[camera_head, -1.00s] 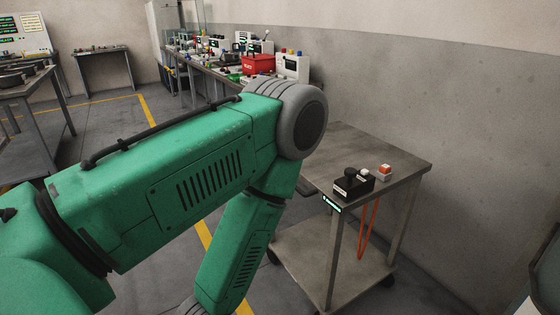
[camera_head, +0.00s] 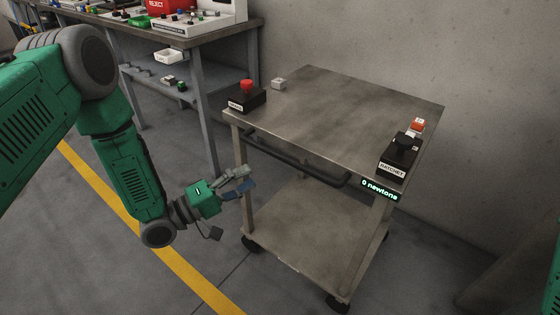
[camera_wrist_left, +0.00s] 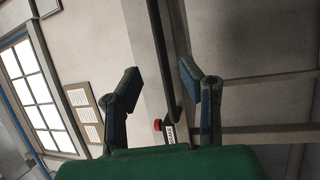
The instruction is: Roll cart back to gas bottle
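The grey metal cart (camera_head: 330,105) stands by the wall, with a flat top, a lower shelf and dark wheels. Its dark handle bar (camera_head: 295,158) runs along the near side. My left gripper (camera_head: 250,180) is just left of the handle's left end, below the top's edge, apart from the bar. In the left wrist view the gripper (camera_wrist_left: 159,73) is open and empty. The dark handle bar (camera_wrist_left: 162,50) shows between and beyond its fingers there. My right gripper is out of view. No gas bottle can be made out.
A black box with a red knob (camera_head: 247,97) and a black RATCHET box (camera_head: 400,154) sit on the cart top. A display (camera_head: 380,190) reads 0 newtons. A workbench (camera_head: 215,30) stands behind at left. Yellow-lined floor (camera_head: 185,275) is clear in front.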

